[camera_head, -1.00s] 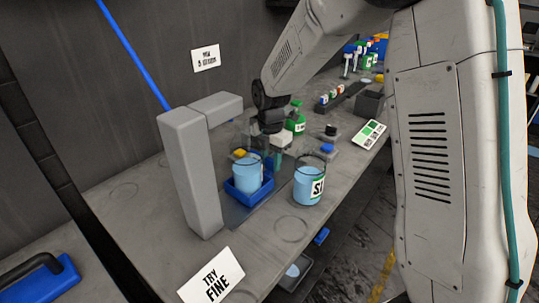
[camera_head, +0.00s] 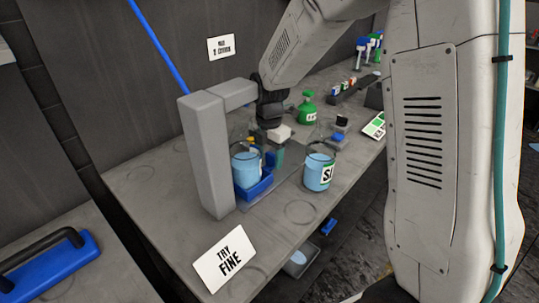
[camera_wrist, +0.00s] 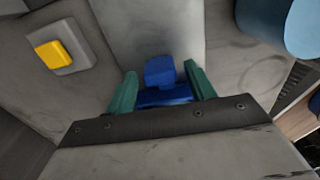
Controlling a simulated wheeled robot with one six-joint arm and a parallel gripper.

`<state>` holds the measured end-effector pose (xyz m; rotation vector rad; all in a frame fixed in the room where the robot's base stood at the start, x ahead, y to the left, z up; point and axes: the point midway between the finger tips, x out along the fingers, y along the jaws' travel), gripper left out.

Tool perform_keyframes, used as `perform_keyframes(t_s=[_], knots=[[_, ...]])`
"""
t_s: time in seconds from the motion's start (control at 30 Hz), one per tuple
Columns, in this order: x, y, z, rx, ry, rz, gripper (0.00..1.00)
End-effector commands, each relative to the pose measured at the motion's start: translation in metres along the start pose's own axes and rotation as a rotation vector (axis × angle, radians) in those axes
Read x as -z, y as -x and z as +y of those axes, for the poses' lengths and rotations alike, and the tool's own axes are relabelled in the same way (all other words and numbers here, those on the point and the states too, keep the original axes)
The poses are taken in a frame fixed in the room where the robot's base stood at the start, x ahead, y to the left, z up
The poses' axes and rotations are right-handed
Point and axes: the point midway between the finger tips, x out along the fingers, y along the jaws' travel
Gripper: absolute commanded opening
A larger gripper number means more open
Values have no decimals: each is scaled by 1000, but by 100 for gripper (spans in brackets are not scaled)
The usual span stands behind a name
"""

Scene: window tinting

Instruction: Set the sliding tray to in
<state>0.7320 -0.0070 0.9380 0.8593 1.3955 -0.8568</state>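The sliding tray (camera_head: 258,189) is blue and sits at the foot of a grey L-shaped stand (camera_head: 207,155). A beaker of light blue liquid (camera_head: 245,167) stands in it. My gripper (camera_head: 277,158) points down just behind the tray, under the stand's arm. In the wrist view its teal fingers (camera_wrist: 160,88) are apart on either side of a blue upright piece (camera_wrist: 160,70), with gaps showing. This piece looks like the tray's handle, but its join to the tray is hidden.
A labelled beaker (camera_head: 319,171) stands right of the tray. A green bottle (camera_head: 307,111) is behind. A yellow button on a grey block (camera_wrist: 56,52) shows in the wrist view. A "TRY FINE" sign (camera_head: 224,259) stands at the front; the bench around it is mostly clear.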

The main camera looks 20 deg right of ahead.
Motion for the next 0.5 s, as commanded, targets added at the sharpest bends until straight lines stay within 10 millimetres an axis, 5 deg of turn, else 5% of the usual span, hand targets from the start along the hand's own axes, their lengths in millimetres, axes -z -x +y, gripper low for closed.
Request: perform_keyframes(t_s=[0.27, 0.5], knots=[[-2, 8, -1, 0, -2, -1, 55], [-1, 49, 0, -3, 0, -2, 55]])
